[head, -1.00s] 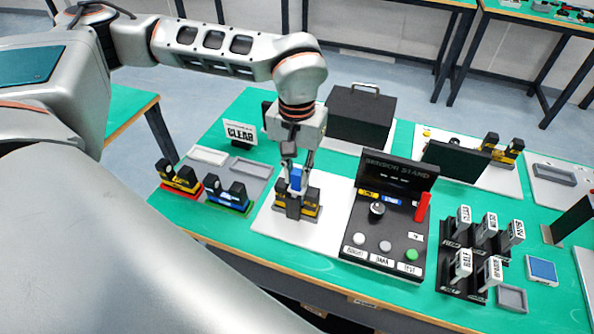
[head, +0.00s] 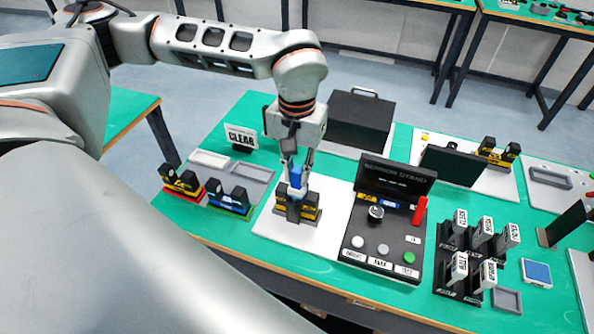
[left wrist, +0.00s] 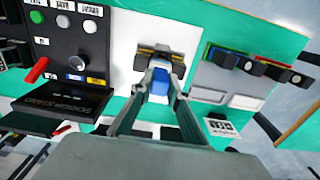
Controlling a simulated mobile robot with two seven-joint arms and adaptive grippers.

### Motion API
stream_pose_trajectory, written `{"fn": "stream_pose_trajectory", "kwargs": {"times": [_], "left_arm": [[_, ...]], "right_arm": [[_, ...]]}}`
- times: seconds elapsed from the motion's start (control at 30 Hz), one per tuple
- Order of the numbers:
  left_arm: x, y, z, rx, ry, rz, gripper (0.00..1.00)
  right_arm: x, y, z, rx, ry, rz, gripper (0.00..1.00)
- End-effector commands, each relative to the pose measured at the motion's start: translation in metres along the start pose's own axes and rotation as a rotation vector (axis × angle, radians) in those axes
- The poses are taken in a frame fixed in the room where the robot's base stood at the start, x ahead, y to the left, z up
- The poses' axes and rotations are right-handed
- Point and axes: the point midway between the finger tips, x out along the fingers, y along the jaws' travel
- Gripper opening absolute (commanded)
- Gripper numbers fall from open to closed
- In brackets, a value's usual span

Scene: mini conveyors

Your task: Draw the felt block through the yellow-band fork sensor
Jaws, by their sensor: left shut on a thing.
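The yellow-band fork sensor (head: 311,206), black with yellow bands, stands on a white plate (head: 333,228). My left gripper (head: 296,176) points down over it, shut on a block with a blue upper part (head: 296,180). I take this as the felt block. A dark grey upright piece (head: 293,211) shows at the sensor's middle; I cannot tell whether it belongs to the block. In the left wrist view the blue part (left wrist: 160,79) sits between the fingertips (left wrist: 158,88), against the sensor (left wrist: 177,59). How deep it sits in the gap is hidden. My right gripper is not in view.
The sensor stand (head: 384,240) with knob, buttons and red lever (head: 419,209) is close on the right. Red-base (head: 181,182) and blue-band (head: 229,199) fork sensors and grey trays (head: 247,173) lie left. A black case (head: 360,121) stands behind.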

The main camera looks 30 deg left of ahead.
Motion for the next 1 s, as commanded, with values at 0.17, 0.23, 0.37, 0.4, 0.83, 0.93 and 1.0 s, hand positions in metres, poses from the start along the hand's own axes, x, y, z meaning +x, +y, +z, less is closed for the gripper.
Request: {"fn": "stream_pose_trajectory", "kwargs": {"times": [0.17, 0.23, 0.37, 0.4, 0.83, 0.93, 1.0], "left_arm": [[-0.01, 0.0, 0.0, 0.0, 0.0, 0.0, 0.0], [-0.013, 0.0, 0.0, 0.0, 0.0, 0.0, 0.0], [-0.019, 0.0, 0.0, 0.0, 0.0, 0.0, 0.0], [-0.021, 0.0, 0.0, 0.0, 0.0, 0.0, 0.0], [-0.039, 0.0, 0.0, 0.0, 0.0, 0.0, 0.0], [-0.04, 0.0, 0.0, 0.0, 0.0, 0.0, 0.0], [-0.04, 0.0, 0.0, 0.0, 0.0, 0.0, 0.0]], "right_arm": [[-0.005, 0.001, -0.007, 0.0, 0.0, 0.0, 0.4], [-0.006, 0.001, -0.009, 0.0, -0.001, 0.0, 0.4], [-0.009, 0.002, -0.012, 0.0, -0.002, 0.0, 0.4], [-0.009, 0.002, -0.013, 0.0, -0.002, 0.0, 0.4], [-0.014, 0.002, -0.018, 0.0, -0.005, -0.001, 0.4], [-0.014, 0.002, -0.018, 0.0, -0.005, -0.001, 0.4], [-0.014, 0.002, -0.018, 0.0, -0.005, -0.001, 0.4]]}}
